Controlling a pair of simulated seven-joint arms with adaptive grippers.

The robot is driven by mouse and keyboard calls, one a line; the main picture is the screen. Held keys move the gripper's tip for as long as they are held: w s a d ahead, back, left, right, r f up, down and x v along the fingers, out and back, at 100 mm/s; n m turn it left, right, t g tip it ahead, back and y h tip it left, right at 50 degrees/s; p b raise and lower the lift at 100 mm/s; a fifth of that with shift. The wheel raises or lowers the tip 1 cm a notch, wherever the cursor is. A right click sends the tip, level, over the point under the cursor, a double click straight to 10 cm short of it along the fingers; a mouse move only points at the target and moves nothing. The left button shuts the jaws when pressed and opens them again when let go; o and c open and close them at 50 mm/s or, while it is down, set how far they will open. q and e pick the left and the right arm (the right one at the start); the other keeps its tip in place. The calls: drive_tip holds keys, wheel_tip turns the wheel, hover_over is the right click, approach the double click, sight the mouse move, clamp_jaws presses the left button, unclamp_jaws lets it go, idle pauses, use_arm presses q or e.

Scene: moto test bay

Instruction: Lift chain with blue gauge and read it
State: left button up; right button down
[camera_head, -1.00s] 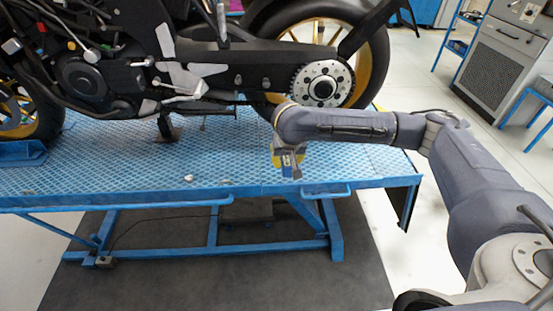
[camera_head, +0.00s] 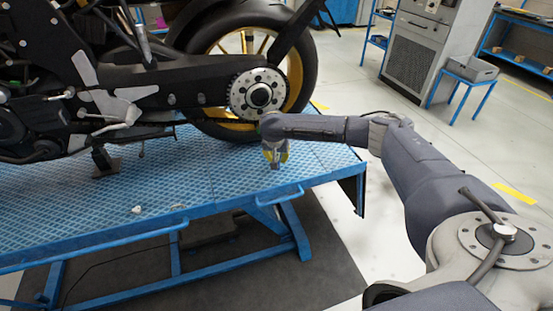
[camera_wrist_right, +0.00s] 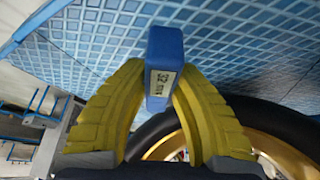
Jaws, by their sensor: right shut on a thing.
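In the wrist view, a blue gauge (camera_wrist_right: 165,48) with a small pale display is held between the yellow fingers of my right gripper (camera_wrist_right: 160,88). The characters on the display show sideways and are too small to read surely. In the head view my right gripper (camera_head: 275,155) points down over the blue lift table, below the rear sprocket (camera_head: 258,94) of the motorcycle. The gauge is hard to make out there. The chain cannot be told apart along the dark swingarm (camera_head: 180,90). My left gripper is out of view.
The motorcycle's rear wheel (camera_head: 307,70) stands just behind my right gripper. The blue lift table (camera_head: 225,185) has a small pale object (camera_head: 137,210) near its front edge.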

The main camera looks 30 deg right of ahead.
sight(277, 174)
drive_tip(key=shift+f, duration=2.8)
drive_tip(key=shift+f, duration=0.55)
drive_tip(key=c, duration=1.1)
unclamp_jaws()
drive_tip(key=shift+r, duration=0.1)
